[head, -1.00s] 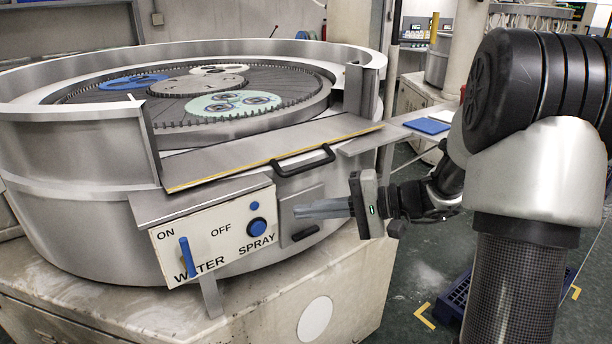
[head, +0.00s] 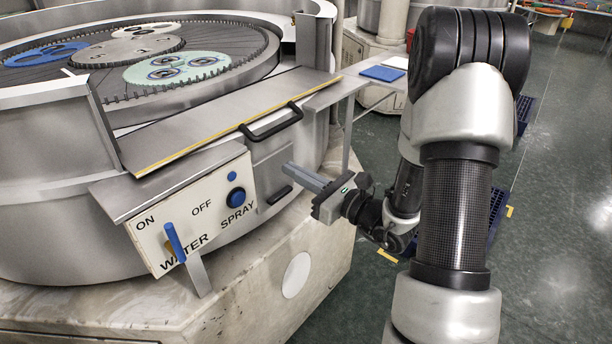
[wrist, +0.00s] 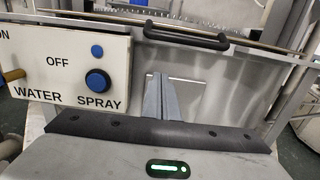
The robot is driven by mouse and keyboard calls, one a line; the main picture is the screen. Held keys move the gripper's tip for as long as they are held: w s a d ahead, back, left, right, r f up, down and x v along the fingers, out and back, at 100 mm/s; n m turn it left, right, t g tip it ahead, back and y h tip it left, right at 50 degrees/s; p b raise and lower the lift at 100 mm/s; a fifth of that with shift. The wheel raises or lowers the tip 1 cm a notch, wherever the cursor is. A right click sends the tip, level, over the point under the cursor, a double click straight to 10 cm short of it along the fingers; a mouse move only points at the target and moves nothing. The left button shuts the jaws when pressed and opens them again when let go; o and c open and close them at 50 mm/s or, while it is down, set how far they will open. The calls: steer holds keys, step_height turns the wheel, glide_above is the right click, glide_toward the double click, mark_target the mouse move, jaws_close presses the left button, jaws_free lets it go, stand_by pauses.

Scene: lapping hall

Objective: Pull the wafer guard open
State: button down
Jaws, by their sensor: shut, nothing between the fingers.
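I take the wafer guard to be the sloped metal plate (head: 215,118) with a yellow front edge at the front of the round lapping machine. The handle (wrist: 187,35) also crosses the top of the wrist view. My gripper (head: 288,168) is shut and empty, below and to the right of the handle and apart from it. Its grey fingers (wrist: 158,80) point toward the machine's front panel in the wrist view, below the handle.
The control panel (head: 195,212) with a blue water lever (head: 174,242) and a blue spray knob (head: 236,197) is left of my gripper. A small dark handle (head: 278,193) is below the guard. Open floor (head: 560,200) lies to the right.

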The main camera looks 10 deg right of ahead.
steer(key=w+a+r, duration=0.3)
steer(key=w+r, duration=0.1)
steer(key=shift+w, duration=0.15)
steer(key=shift+a, duration=0.1)
step_height(320, 180, up, 8)
steer(key=g+h+p, duration=0.1)
steer(key=g+p, duration=0.1)
steer(key=p, duration=0.7)
steer(key=shift+r+h+p, duration=0.25)
steer(key=shift+h+p, duration=0.05)
steer(key=shift+p, duration=0.05)
